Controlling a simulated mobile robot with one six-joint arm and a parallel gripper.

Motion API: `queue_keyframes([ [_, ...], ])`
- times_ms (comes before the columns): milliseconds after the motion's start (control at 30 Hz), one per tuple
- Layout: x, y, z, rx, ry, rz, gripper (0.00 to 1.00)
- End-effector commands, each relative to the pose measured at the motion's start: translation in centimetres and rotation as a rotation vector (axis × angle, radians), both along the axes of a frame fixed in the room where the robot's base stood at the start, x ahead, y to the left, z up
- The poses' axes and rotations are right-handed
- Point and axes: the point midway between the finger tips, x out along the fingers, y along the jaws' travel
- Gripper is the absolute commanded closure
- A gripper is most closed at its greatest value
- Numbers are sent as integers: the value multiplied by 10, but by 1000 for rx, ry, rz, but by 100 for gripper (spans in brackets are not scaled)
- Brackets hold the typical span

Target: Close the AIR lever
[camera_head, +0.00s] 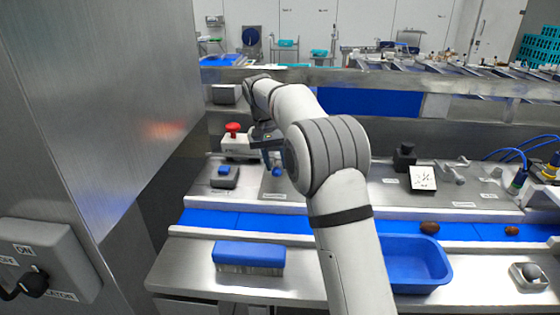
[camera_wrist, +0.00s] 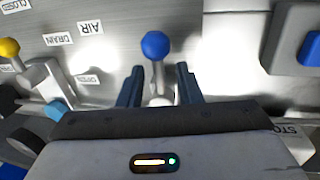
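In the wrist view the lever with a blue ball knob (camera_wrist: 156,45) stands nearest the upside-down AIR label (camera_wrist: 90,28). Its pale stem rises between the two fingers of my gripper (camera_wrist: 159,88). The fingers are apart, with a gap visible on each side of the stem, and the ball shows just beyond the fingertips. The lever's full angle cannot be told from these views.
A yellow knob (camera_wrist: 9,47) and a DRAIN label (camera_wrist: 60,40) are left of the lever. A blue button block (camera_wrist: 310,48) is to the right. In the head view a red stop button (camera_head: 233,128) stands near my gripper. A blue brush (camera_head: 249,255) and blue tray (camera_head: 412,262) lie in front.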

Motion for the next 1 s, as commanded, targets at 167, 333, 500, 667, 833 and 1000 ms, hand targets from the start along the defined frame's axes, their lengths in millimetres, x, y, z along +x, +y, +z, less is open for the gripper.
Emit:
queue_keyframes([
  [167, 0, 0, 0, 0, -1, 0, 69],
  [333, 1, 2, 10, 0, -4, 1, 69],
  [500, 2, 7, 37, 1, -5, 0, 69],
  [667, 2, 12, 61, 1, -2, -1, 69],
  [833, 2, 14, 74, 0, -1, 0, 69],
  [1000, 2, 14, 77, 0, 0, -1, 69],
])
